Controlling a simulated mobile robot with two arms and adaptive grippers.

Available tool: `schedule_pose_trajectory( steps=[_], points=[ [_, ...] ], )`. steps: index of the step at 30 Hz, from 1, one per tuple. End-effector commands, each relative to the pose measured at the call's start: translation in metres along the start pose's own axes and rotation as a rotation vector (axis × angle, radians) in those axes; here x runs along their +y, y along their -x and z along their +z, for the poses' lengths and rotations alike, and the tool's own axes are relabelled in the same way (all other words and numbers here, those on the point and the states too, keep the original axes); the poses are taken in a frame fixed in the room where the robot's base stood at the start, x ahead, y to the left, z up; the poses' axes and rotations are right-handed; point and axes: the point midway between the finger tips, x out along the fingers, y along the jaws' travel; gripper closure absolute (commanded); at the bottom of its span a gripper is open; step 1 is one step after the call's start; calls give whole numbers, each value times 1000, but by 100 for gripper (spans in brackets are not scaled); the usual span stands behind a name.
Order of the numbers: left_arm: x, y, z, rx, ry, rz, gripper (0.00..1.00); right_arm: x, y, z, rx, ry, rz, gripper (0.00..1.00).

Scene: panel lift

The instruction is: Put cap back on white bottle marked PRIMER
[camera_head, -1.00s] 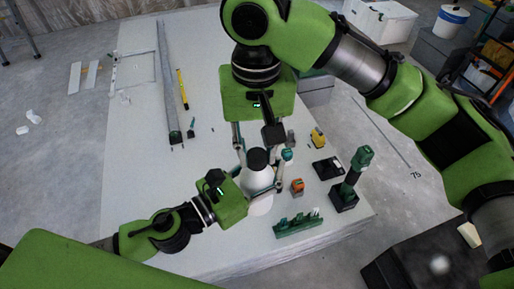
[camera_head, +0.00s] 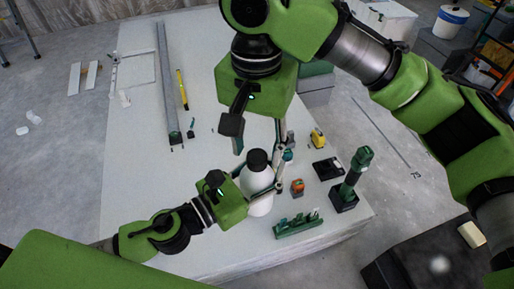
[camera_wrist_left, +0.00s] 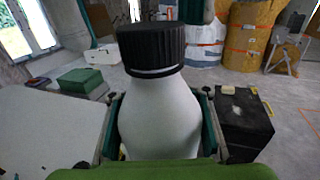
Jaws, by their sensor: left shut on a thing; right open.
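The white bottle (camera_head: 258,182) stands upright over the near part of the table. My left gripper (camera_head: 262,186) is shut around its body. The bottle fills the middle of the left wrist view (camera_wrist_left: 160,115); no PRIMER lettering is visible. The black ribbed cap (camera_head: 257,160) sits on the bottle's neck, also seen in the left wrist view (camera_wrist_left: 152,47), with a thin pale line at its lower edge. I cannot tell how tight it is. My right gripper (camera_head: 260,146) is open above the cap, its fingers spread to either side and apart from it.
Right of the bottle are an orange-topped block (camera_head: 297,187), a green rack (camera_head: 298,226), a black tray (camera_head: 327,168), a yellow tool (camera_head: 318,138) and a tall green tool (camera_head: 355,172). A long grey rail (camera_head: 167,85) lies at the back left. The table's left middle is clear.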

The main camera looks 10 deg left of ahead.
Motion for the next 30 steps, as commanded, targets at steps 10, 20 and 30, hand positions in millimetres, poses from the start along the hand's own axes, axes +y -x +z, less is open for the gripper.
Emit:
schedule_pose_trajectory(
  steps=[10,20,30],
  points=[
    [0,0,2,-3,-1,1,100,0,32,0,0,1,0,57],
    [0,0,2,-3,-1,1,100,0,32,0,0,28,0,60],
    [0,0,2,-3,-1,1,100,0,39,0,2,528,4,60]
  ],
)
